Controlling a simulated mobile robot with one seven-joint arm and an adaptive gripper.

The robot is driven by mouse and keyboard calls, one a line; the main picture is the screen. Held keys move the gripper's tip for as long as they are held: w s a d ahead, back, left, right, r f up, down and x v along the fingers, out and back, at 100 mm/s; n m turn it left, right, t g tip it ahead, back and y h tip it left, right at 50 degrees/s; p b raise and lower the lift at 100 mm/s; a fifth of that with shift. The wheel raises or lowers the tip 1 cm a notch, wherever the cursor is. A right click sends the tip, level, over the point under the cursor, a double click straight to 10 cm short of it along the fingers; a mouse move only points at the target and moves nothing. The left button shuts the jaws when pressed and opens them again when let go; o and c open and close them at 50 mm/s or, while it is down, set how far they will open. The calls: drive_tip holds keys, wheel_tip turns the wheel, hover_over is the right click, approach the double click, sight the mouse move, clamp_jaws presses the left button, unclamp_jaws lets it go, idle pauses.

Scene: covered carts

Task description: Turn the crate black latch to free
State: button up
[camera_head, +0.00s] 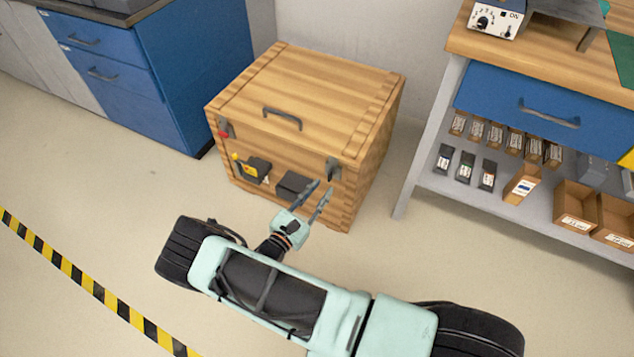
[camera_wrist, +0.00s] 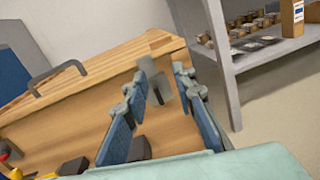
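A wooden crate (camera_head: 300,85) stands on the floor with its lid down. The black latch (camera_head: 332,169) is at the upper right of its front face, near the lid seam. In the wrist view the latch (camera_wrist: 163,87) looks dark grey and shows between my fingers. My gripper (camera_head: 321,187) is open, its two fingers parallel and apart, just in front of and slightly below the latch. It also shows in the wrist view (camera_wrist: 165,68). I cannot tell whether a finger touches the latch. Nothing is visibly held.
A red latch (camera_head: 223,129) is at the crate's front left, and a dark handle (camera_head: 282,117) is on the lid. Black boxes (camera_head: 293,185) sit on the front face. A blue cabinet (camera_head: 190,65) stands left, and a workbench (camera_head: 430,140) right. Floor in front is open.

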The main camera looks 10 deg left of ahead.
sight(329, 176)
wheel_tip(329, 176, down, 6)
drive_tip(key=a+n+y, duration=0.2)
drive_tip(key=n, duration=0.1)
drive_tip(key=shift+t, duration=0.3)
drive_tip(key=b+x, duration=0.1)
drive_tip(key=x, duration=0.4)
drive_tip(key=b+x, duration=0.1)
drive_tip(key=x, duration=0.4)
drive_tip(key=shift+d+r, duration=0.1)
drive_tip(key=shift+r, duration=0.15)
drive_tip(key=shift+c, duration=0.4)
clamp_jaws()
